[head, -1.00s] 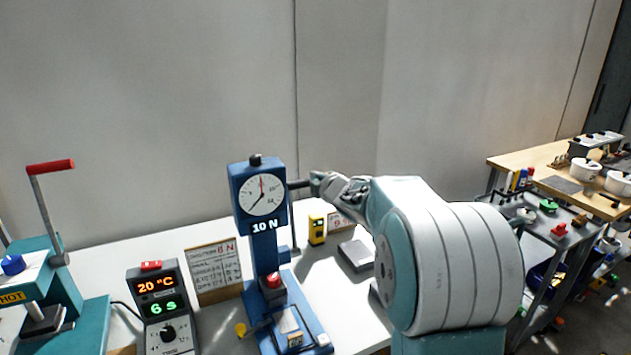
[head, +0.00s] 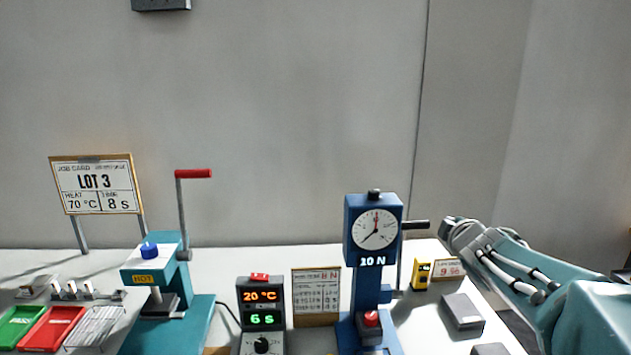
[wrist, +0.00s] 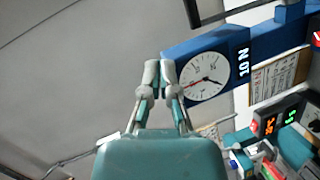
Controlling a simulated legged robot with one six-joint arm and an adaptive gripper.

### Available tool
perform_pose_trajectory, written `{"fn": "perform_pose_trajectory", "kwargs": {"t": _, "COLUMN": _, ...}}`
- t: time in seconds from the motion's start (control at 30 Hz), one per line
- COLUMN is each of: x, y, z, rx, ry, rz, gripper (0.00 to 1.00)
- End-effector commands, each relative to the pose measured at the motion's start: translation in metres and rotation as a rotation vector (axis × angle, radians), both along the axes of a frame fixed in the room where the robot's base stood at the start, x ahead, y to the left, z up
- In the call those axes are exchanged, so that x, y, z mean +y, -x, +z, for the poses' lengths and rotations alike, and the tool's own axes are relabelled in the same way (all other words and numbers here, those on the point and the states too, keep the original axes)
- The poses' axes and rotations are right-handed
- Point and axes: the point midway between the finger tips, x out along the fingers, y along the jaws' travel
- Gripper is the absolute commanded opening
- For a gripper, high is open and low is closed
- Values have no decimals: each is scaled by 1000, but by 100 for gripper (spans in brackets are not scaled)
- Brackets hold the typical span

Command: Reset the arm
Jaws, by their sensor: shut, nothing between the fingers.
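My gripper (wrist: 158,75) is shut and empty in the wrist view, its fingertips together close to the blue force gauge as seen there. In the head view my arm comes in from the right, and its end (head: 452,228) is right of the gauge's black side handle. The blue force gauge (head: 354,240) stands upright with a round white dial (head: 377,229) and the label 10 N. The dial also shows in the wrist view (wrist: 205,76), tilted. In the head view I cannot make out the fingers clearly.
A controller (head: 262,318) reading 20 °C and 6 s stands left of the gauge. A teal press (head: 157,265) with a red-handled lever (head: 194,173) is further left. Green (head: 20,325) and red trays (head: 50,328) lie at far left.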

Motion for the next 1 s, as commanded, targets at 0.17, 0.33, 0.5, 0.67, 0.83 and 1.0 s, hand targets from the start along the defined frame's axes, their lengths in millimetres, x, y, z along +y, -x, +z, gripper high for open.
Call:
{"fn": "perform_pose_trajectory", "kwargs": {"t": 0.17, "x": 27, "y": 72, "z": -11, "rx": 92, "ry": -310, "rz": -214, "gripper": 0}}
{"fn": "perform_pose_trajectory", "kwargs": {"t": 0.33, "x": 59, "y": 148, "z": -45, "rx": 230, "ry": -612, "rz": -397, "gripper": 0}}
{"fn": "perform_pose_trajectory", "kwargs": {"t": 0.5, "x": 100, "y": 229, "z": -86, "rx": 413, "ry": -887, "rz": -555, "gripper": 0}}
{"fn": "perform_pose_trajectory", "kwargs": {"t": 0.67, "x": 129, "y": 282, "z": -114, "rx": 562, "ry": -1042, "rz": -647, "gripper": 0}}
{"fn": "perform_pose_trajectory", "kwargs": {"t": 0.83, "x": 138, "y": 298, "z": -122, "rx": 614, "ry": -1085, "rz": -679, "gripper": 0}}
{"fn": "perform_pose_trajectory", "kwargs": {"t": 1.0, "x": 138, "y": 298, "z": -122, "rx": 613, "ry": -1084, "rz": -679, "gripper": 0}}
